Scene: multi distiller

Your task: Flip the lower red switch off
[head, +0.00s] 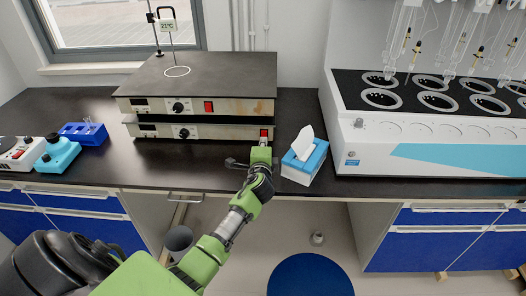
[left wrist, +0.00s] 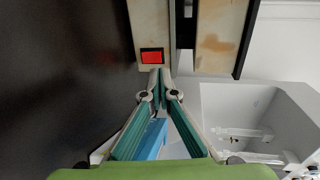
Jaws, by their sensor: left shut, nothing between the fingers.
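Two hot plate units are stacked on the black counter. The lower unit (head: 153,130) carries the lower red switch (head: 264,133) at the right end of its front face. The left wrist view shows this switch as a bright red rectangle in a dark frame (left wrist: 152,56). My left gripper (head: 263,143) is shut and empty, right in front of and slightly below the switch in the head view. In the left wrist view its fingertips (left wrist: 158,73) are close to the switch's edge; I cannot tell whether they touch. My right gripper is not in view.
The upper unit (head: 235,106) has its own red switch (head: 208,106). A blue tissue box (head: 304,162) stands just right of my gripper. A large white multi distiller (head: 345,130) fills the right side. Blue items (head: 84,133) stand at the left.

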